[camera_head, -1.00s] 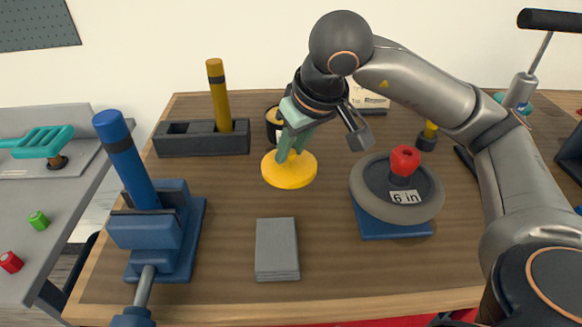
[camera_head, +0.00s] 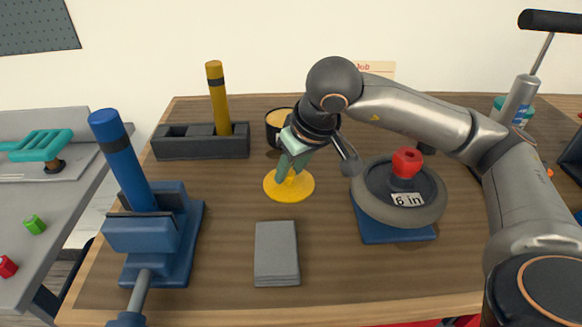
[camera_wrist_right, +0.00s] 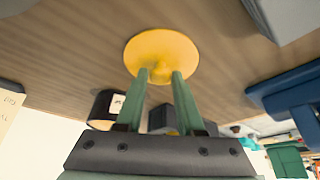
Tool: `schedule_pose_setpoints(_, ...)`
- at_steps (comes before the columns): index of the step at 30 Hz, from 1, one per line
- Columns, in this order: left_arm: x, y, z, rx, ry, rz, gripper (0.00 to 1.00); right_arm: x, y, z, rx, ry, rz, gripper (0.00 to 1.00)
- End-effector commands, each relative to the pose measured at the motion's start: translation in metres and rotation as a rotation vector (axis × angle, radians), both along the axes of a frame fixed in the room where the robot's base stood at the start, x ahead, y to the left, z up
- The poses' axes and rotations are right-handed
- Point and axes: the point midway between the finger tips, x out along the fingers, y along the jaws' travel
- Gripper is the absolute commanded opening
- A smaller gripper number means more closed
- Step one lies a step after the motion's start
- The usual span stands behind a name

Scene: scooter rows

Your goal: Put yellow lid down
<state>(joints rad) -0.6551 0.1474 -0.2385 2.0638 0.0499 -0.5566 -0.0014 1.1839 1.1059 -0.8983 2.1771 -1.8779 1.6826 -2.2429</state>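The yellow lid (camera_head: 289,187) is a flat disc with a knob, level over the bare wood in front of the black pot (camera_head: 277,125). My right gripper (camera_head: 292,173) comes down on it from above. In the right wrist view its two green fingers (camera_wrist_right: 160,78) stand on either side of the knob of the lid (camera_wrist_right: 162,48) and look closed on it. The lid is at or just above the tabletop; I cannot tell whether it touches. The pot stands uncovered, with tan contents showing. My left gripper is not in view.
A grey block stack (camera_head: 276,252) lies in front of the lid. A grey disc with a red knob (camera_head: 405,190) sits on a blue base at right. A blue vise-like fixture (camera_head: 160,230) stands at left, a dark slotted holder (camera_head: 200,147) behind. Bare wood lies around the lid.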

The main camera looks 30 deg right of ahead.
Motion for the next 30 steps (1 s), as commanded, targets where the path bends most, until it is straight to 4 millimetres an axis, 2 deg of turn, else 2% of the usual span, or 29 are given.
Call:
schedule_pose_setpoints(1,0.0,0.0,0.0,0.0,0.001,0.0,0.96,0.0,0.0,0.001,0.0,0.0,0.0,0.44)
schedule_pose_setpoints(6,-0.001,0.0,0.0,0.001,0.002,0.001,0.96,0.0,0.0,0.001,0.0,0.0,0.0,0.6)
schedule_pose_setpoints(13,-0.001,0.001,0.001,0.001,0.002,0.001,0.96,0.0,0.0,0.002,0.0,0.0,0.0,0.6)
schedule_pose_setpoints(17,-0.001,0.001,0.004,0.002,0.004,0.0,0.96,-0.001,0.0,0.009,0.001,-0.002,0.0,0.6)
schedule_pose_setpoints(30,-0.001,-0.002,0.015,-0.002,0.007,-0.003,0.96,-0.038,-0.001,0.091,0.0,-0.005,0.001,0.6)
